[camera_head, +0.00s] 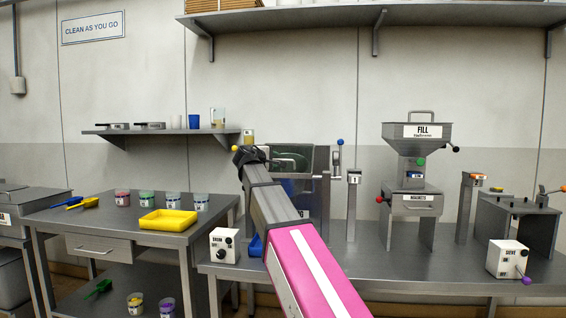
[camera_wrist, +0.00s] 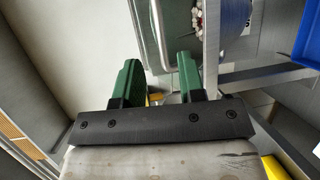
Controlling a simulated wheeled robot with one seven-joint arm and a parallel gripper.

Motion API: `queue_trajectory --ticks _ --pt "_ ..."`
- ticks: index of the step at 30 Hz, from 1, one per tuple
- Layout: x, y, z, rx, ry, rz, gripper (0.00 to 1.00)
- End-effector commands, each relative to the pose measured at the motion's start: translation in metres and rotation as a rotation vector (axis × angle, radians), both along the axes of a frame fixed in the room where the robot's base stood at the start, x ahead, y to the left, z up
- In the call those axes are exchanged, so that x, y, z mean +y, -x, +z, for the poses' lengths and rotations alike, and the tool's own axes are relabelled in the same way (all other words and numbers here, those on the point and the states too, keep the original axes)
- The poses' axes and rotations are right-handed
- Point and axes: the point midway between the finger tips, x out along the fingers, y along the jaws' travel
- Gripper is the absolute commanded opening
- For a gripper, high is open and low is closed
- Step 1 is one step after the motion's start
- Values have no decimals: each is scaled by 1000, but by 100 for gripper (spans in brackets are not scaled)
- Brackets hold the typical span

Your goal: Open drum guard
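The drum machine (camera_head: 322,195) stands on the bench behind my arm, with a grey housing and a dark greenish rounded window that looks like the drum guard (camera_head: 290,155). My arm covers its left part, so I cannot tell whether the guard is fully closed. The wrist view shows a greenish clear rim (camera_wrist: 168,40) near the fingers, with red and white pieces beyond it. My gripper (camera_wrist: 158,75) has its two green fingers apart. A small yellow patch shows between their bases; I cannot tell what it is. In the head view, my dark gripper end (camera_head: 248,156) is at the machine's left side.
A DRUM control box (camera_head: 224,245) stands at the bench's front left. A yellow tray (camera_head: 167,220) and several jars are on the left table. A FILL hopper (camera_head: 418,140) stands right of the machine. A wall shelf (camera_head: 160,131) is behind.

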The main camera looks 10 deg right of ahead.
Motion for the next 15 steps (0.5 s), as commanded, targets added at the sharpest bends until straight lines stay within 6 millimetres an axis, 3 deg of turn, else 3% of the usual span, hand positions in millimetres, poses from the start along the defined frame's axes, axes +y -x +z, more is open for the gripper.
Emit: queue_trajectory --ticks 6,15 --pt "-27 -33 -6 3 -1 -3 36" --pt "-48 -56 -11 2 0 -1 36"
